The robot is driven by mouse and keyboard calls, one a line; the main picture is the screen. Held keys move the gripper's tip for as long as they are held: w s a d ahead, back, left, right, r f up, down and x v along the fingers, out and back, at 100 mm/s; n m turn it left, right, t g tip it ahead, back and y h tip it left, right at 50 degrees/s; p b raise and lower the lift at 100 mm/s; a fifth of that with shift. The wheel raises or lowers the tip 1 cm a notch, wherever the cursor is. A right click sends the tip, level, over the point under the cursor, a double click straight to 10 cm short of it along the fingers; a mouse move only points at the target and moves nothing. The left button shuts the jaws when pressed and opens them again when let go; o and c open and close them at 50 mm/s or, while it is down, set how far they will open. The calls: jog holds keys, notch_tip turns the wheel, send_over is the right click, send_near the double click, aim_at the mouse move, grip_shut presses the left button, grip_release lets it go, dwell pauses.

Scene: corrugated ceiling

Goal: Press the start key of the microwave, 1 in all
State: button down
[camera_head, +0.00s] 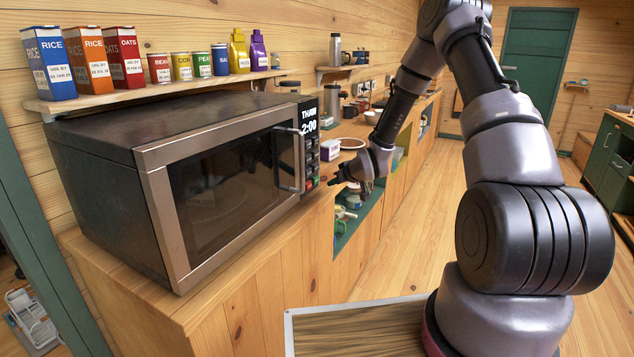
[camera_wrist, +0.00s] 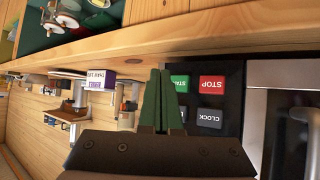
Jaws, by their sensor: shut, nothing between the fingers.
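The microwave (camera_head: 105,130) is a dark box with a steel-framed door, shut, on the wooden counter. Its display (camera_head: 309,120) reads THAW 2:00. In the wrist view the green start key (camera_wrist: 180,83) is partly covered by my fingers. The red stop key (camera_wrist: 211,85) lies right of it, and the grey clock key (camera_wrist: 209,118) shows below the stop key. My gripper (camera_wrist: 165,75) is shut and empty, its tips overlapping the left side of the start key. In the head view my gripper (camera_head: 334,182) is just right of the key panel's lower end. I cannot tell whether it touches.
The door handle (camera_head: 290,160) stands out left of the keys. A small white and purple box (camera_head: 330,150) stands on the counter beyond the panel. A shelf (camera_head: 160,92) with tins and boxes is above the microwave. Open cubbies with dishes lie below the counter.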

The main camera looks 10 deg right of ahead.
aim_at(315, 180)
jog(key=shift+w+a, duration=0.8)
jog(key=shift+a, duration=0.25)
jog(key=shift+a, duration=0.1)
dwell(1.3)
jog(key=shift+w+a, duration=0.2)
